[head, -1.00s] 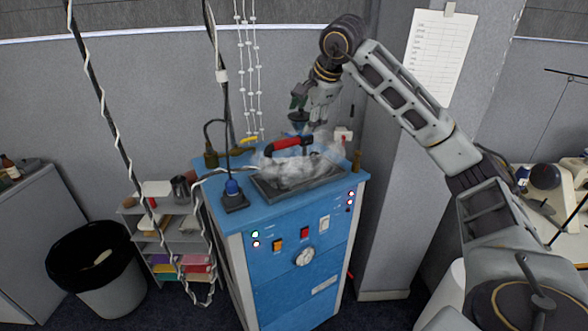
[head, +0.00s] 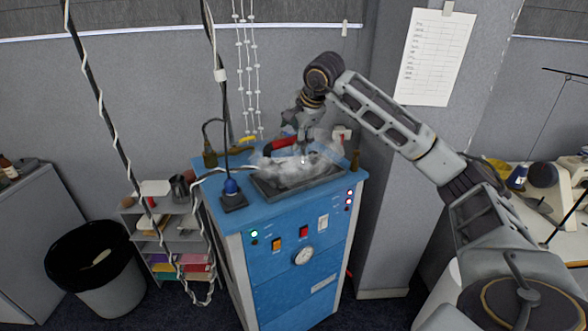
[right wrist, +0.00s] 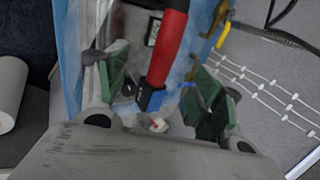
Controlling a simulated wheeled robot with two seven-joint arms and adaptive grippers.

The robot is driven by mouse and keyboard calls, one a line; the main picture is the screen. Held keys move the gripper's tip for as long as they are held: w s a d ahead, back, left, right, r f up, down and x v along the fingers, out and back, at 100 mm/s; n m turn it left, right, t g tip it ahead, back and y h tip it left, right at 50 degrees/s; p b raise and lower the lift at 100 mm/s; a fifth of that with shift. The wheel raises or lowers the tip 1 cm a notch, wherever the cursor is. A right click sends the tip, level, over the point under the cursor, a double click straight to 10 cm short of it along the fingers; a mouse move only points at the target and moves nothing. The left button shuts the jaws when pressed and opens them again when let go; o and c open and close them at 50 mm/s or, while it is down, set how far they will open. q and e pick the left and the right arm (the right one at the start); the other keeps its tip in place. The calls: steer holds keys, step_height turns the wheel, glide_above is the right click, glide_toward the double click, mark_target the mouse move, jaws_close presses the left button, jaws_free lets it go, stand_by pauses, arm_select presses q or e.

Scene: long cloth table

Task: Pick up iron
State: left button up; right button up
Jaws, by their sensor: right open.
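The iron, with a red handle (head: 284,143), sits on a dark plate on top of the blue station, partly hidden by white steam. In the right wrist view the red handle (right wrist: 168,46) with its blue end lies between the two green-padded fingers. My left gripper is not in view.
The blue station (head: 285,235) has knobs, lights and a gauge on its front. A post with a blue base (head: 233,195) and a cable stand at its left front corner. A grey pillar (head: 385,200) rises close on the right. A black-lined bin (head: 95,265) stands left.

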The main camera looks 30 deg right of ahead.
mark_target(293, 137)
steer(key=shift+f, duration=0.15)
steer(key=shift+d+p+x, duration=0.2)
steer(key=shift+x, duration=0.75)
steer(key=shift+d+p+x, duration=0.15)
steer(key=shift+p+x, duration=0.05)
steer(key=shift+x, duration=0.75)
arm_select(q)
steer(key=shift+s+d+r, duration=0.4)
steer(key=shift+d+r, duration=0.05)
arm_select(e)
steer(key=shift+w+f, duration=0.45)
steer(key=shift+f, duration=0.15)
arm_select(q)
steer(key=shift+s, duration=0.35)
arm_select(e)
steer(key=c, duration=1.4)
steer(key=shift+r, duration=0.2)
steer(key=shift+c, duration=0.3)
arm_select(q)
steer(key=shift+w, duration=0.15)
arm_select(e)
steer(key=shift+w+r, duration=0.1)
steer(key=shift+r, duration=0.1)
